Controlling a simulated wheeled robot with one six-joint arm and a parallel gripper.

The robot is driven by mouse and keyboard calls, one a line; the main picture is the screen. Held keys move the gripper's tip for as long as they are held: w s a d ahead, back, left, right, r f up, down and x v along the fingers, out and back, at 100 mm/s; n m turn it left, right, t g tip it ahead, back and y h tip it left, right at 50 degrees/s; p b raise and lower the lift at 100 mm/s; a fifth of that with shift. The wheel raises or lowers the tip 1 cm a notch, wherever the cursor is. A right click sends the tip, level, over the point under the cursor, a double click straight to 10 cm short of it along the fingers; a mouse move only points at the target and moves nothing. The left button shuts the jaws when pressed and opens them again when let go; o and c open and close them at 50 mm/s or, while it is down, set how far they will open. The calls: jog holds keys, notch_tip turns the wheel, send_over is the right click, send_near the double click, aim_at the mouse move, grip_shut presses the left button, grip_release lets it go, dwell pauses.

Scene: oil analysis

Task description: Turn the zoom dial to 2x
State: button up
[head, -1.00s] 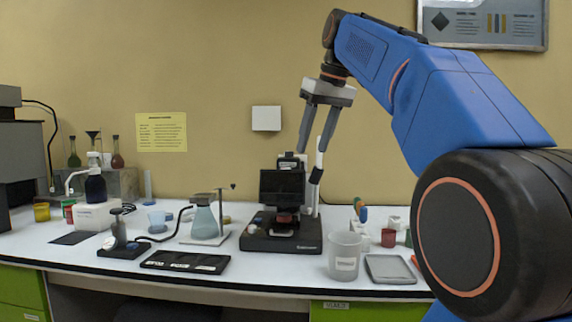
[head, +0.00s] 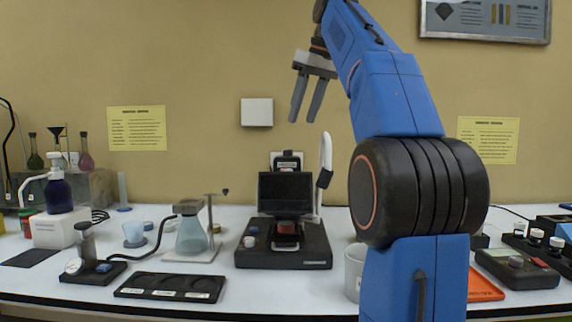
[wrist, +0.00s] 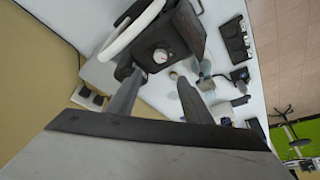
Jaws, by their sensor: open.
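A black device with a dark screen (head: 285,194) and a wide black base (head: 255,258) stands on the white bench in the middle of the head view. A white curved arm rises at its right side. In the wrist view, a pale round dial (wrist: 161,55) with a small red mark sits on the dark side of this device. Its scale is too small to read. My gripper (head: 304,118) is open and empty, high above the device near the wall. In the wrist view, its fingers (wrist: 159,80) are apart, with the dial beyond them.
A conical flask on a stand (head: 191,236) and a black tray (head: 170,286) lie left of the device. A translucent beaker (head: 353,268) at its right is partly hidden by my arm. An orange tray (head: 485,287) and a grey instrument (head: 515,268) are farther right.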

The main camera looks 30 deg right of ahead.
jog(key=x, duration=1.5)
jog(key=shift+a+f, duration=0.1)
jog(key=shift+f, duration=0.3)
jog(key=shift+c, duration=0.7)
jog(key=c, duration=0.9)
